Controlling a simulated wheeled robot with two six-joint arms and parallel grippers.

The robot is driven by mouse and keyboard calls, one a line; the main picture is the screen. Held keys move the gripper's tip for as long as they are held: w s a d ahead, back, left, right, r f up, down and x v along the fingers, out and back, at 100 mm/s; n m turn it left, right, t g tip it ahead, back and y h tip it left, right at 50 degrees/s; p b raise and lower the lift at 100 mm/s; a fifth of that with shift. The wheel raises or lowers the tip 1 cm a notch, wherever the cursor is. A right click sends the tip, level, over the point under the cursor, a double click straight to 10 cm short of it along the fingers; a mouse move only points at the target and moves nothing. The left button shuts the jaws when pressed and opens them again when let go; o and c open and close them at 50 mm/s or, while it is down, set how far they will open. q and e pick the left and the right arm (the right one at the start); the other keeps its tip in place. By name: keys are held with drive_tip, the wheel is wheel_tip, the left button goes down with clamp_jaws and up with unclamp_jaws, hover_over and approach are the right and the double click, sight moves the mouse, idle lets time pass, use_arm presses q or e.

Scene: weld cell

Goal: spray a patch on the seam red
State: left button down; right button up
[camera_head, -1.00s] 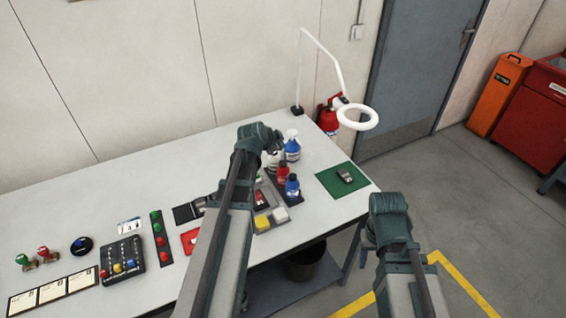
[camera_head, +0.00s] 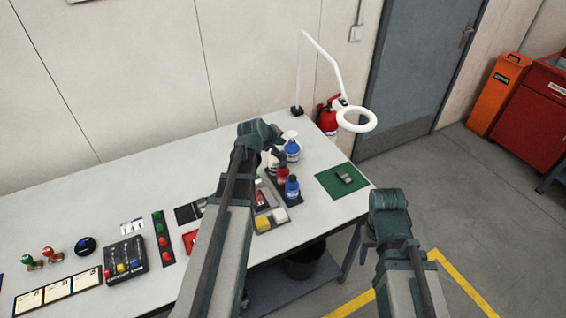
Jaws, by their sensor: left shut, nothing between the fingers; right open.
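A red bottle (camera_head: 282,176) and a blue bottle (camera_head: 292,187) stand side by side in a dark grey holder near the right part of the bench. A small grey metal piece (camera_head: 344,176) lies on a green mat (camera_head: 329,187) to their right; its seam is too small to make out. My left gripper (camera_head: 274,158) is shut and empty, pointing down just behind and left of the red bottle; contact cannot be told. My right gripper (camera_head: 368,240) is open, mostly hidden by its own arm, off the bench's front right edge.
A white spray bottle with a blue label (camera_head: 292,151) stands behind the red bottle. Yellow and white blocks (camera_head: 263,223) sit at the holder's front. A ring lamp (camera_head: 356,119) overhangs the back right. A control box (camera_head: 125,266) and knobs occupy the left. Bench (camera_head: 130,190) is clear behind.

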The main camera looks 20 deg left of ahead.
sight(281, 165)
use_arm(q)
drive_tip(key=n, duration=0.4)
drive_tip(key=r+n+p, duration=0.1)
drive_tip(key=n, duration=0.8)
drive_tip(key=shift+r+n, duration=0.2)
drive_tip(key=shift+n, duration=0.2)
drive_tip(key=shift+f, duration=0.15)
wheel_tip(281, 165, down, 8)
drive_tip(key=b, duration=0.8)
drive_tip(key=shift+f+b, duration=0.25)
drive_tip(key=shift+b, duration=0.05)
drive_tip(key=shift+f, duration=0.1)
idle(0.8)
drive_tip(key=shift+f+b, duration=0.3)
drive_tip(key=shift+b, duration=0.1)
